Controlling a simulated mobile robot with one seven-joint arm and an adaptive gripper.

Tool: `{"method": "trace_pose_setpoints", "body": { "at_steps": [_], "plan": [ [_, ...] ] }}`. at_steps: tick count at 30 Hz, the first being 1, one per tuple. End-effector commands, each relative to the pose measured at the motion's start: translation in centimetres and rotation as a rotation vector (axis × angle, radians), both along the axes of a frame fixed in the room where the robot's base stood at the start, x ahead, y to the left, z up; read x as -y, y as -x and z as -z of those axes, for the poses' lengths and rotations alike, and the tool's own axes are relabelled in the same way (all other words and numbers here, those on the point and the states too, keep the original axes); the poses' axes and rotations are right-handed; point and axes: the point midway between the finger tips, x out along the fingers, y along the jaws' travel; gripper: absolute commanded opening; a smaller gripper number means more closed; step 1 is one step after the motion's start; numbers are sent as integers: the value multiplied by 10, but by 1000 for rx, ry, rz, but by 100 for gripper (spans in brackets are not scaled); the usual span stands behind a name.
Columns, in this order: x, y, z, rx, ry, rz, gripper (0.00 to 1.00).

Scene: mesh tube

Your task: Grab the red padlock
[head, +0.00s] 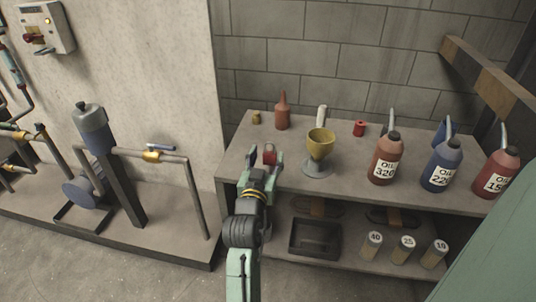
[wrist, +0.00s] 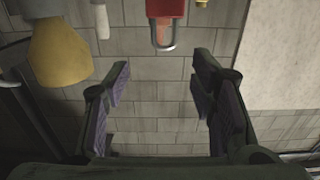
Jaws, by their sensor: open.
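The red padlock (head: 269,153) stands on the upper shelf near its left front part. In the head view it shows between the tips of my gripper (head: 265,163). In the wrist view the padlock (wrist: 167,12) is at the top edge, partly cut off, with its metal shackle pointing down in the picture. There my gripper (wrist: 160,88) has its two fingers spread wide with nothing between them. The padlock lies above the gap in the picture, roughly centred, and no finger visibly touches it.
A yellow funnel cup (head: 320,143) stands close right of the padlock; it also shows in the wrist view (wrist: 58,55). A red-brown bottle (head: 282,114) and a small brass piece (head: 256,118) are behind. Oil jugs (head: 385,160) stand right on the shelf (head: 345,185).

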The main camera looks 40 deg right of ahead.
Motion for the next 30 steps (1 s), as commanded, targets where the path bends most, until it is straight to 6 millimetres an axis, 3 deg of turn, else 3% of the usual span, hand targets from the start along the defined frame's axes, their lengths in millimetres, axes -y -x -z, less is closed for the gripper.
{"method": "trace_pose_setpoints", "body": {
  "at_steps": [12,20,30],
  "plan": [
    [36,-36,2,1,1,0,51],
    [38,-38,4,2,1,-2,51],
    [37,-38,4,1,2,-2,30]
  ]
}}
